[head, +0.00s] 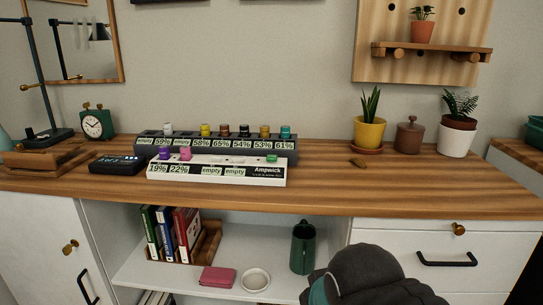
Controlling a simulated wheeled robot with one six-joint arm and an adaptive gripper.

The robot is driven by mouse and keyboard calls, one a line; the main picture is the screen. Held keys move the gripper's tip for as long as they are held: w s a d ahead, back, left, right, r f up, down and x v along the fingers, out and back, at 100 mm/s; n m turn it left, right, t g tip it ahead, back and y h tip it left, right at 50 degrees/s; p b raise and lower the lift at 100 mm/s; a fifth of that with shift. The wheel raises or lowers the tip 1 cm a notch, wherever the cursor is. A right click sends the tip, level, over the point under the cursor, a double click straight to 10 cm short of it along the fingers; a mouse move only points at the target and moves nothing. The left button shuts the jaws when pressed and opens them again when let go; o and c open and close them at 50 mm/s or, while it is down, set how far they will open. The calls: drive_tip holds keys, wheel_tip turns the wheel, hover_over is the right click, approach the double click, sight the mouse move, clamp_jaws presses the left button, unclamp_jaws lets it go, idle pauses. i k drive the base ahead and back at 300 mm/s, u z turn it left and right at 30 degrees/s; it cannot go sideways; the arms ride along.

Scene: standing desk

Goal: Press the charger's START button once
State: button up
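The white charger (220,177), marked "Ampwick", sits near the front of the wooden desk. Its front labels read 19%, 22%, empty and empty. A purple (165,153) and a pink (185,153) battery-like piece stand in its two left slots. A small green part (272,158) is on top at its right end; it may be the START button, but its lettering is too small to read. My dark arm shows at the bottom, right of centre, well in front of and below the charger. My gripper's fingers are not visible.
A dark rack (217,146) with several coloured pieces stands directly behind the charger. A dark box with a lit display (116,164) is to its left, beside a green clock (97,123). Potted plants (369,133) stand at right. The desk right of the charger is mostly clear.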

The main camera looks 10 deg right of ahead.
sight(273, 158)
drive_tip(key=z, duration=2.45)
drive_tip(key=k, duration=0.8)
drive_tip(key=u, duration=1.3)
